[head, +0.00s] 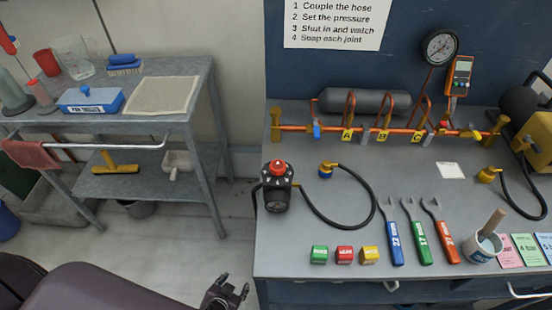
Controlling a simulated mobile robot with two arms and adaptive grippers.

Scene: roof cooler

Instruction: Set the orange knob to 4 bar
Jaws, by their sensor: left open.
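The orange knob (278,168) sits on top of a black regulator (277,195) at the left end of the grey bench. A ring with small pale marks surrounds the knob; its setting is too small to read. A dark round face shows low on the regulator's front, also unreadable. A black hose runs from it to a fitting with a blue part. My left gripper (222,293) is open and empty at the bottom edge, below and left of the regulator, in front of the bench's left side. My right gripper is not in view.
Green, red and yellow blocks (344,253), three wrenches (406,232) and a cup with a brush (482,246) lie in front. A green card (527,250) seems to read 4 bar. An orange pipe rack (380,132) spans the back. A grey cart (215,130) stands left.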

